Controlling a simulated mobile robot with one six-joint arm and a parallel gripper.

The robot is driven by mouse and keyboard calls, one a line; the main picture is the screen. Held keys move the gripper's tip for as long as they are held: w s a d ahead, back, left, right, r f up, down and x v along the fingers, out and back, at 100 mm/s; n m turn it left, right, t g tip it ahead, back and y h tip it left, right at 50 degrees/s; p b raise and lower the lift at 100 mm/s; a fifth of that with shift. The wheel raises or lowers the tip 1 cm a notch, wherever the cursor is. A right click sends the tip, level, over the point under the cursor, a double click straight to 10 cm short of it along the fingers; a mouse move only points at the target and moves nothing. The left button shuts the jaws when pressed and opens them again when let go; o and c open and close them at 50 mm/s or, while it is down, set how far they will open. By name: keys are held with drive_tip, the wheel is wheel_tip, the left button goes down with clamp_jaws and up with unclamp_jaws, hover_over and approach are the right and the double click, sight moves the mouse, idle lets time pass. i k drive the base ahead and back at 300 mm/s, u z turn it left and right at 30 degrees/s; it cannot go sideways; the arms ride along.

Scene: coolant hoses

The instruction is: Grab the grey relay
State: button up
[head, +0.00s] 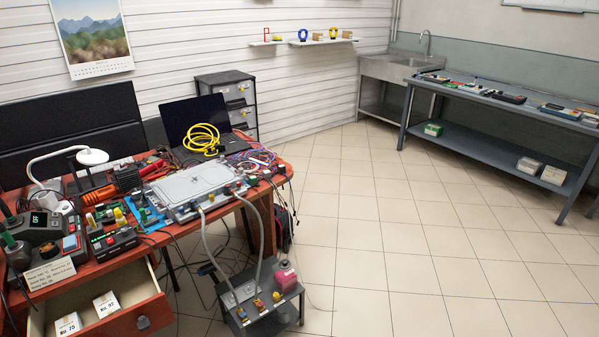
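I cannot pick out a grey relay for certain; many parts on the cluttered red-brown desk (243,203) at the left are too small to tell apart. A large light-grey flat box (192,184) lies on the desk, with grey hoses (208,245) running from its front edge down to a low dark cart (262,312). My gripper is not in view.
An open desk drawer (160,303) holds two white labelled boxes (106,304). A laptop (197,118) with a yellow cable coil (202,139) stands at the desk's back. A grey workbench (481,96) stands far right, near a sink (405,62). The tiled floor (390,230) between is clear.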

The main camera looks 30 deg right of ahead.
sight(267, 174)
drive_tip(key=z, duration=0.6)
drive_tip(key=k, duration=0.95)
drive_tip(key=u, duration=0.05)
drive_tip(key=i, duration=0.9)
drive_tip(key=z, duration=0.05)
